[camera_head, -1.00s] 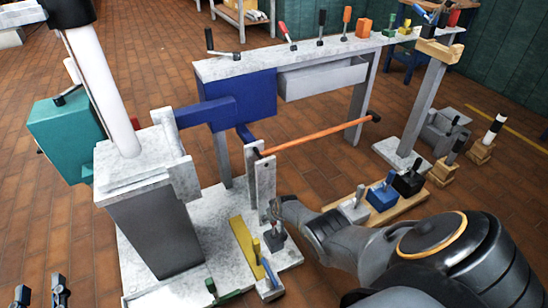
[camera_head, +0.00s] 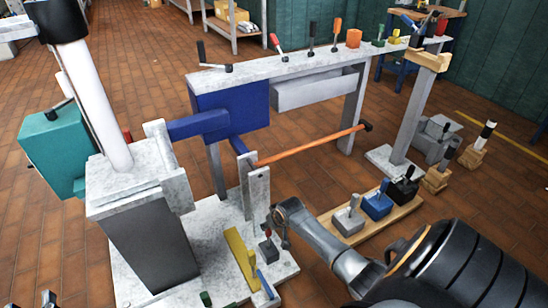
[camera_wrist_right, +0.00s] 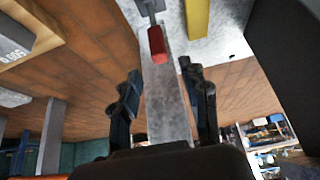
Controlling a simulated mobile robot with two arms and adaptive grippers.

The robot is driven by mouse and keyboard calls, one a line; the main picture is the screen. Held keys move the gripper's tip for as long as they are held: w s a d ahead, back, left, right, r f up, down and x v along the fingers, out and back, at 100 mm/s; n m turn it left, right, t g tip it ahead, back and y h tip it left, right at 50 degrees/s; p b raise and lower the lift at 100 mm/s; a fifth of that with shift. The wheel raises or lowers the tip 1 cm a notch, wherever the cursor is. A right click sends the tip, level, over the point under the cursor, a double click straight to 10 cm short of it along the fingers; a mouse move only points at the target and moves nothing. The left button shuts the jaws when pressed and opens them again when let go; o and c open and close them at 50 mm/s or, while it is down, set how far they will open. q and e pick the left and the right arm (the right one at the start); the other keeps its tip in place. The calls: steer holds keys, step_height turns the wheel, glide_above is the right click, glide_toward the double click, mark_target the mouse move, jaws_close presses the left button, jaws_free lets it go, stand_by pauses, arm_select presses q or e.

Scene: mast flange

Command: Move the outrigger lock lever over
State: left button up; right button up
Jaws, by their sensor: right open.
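A small lever with a red grip (camera_head: 268,233) stands on the pale base plate (camera_head: 215,262), in front of the upright pale bracket; I cannot tell for sure that it is the outrigger lock lever. My right gripper (camera_head: 281,218) is just above and beside it. In the right wrist view, the red grip (camera_wrist_right: 157,43) shows ahead of my right gripper (camera_wrist_right: 160,82), between the lines of its two parted fingers. The gripper holds nothing. My left gripper (camera_head: 30,303) shows only as two separated dark fingertips at the bottom left edge, away from the lever.
A yellow bar (camera_head: 241,255) and a blue-handled lever (camera_head: 265,284) lie close to the red lever. A long orange bar (camera_head: 305,147) crosses behind. A wooden board (camera_head: 400,212) with several levers stands right of my right gripper. The mast (camera_head: 95,95) rises at left.

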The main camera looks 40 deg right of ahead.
steer(key=shift+v, duration=1.35)
steer(key=shift+w, duration=0.1)
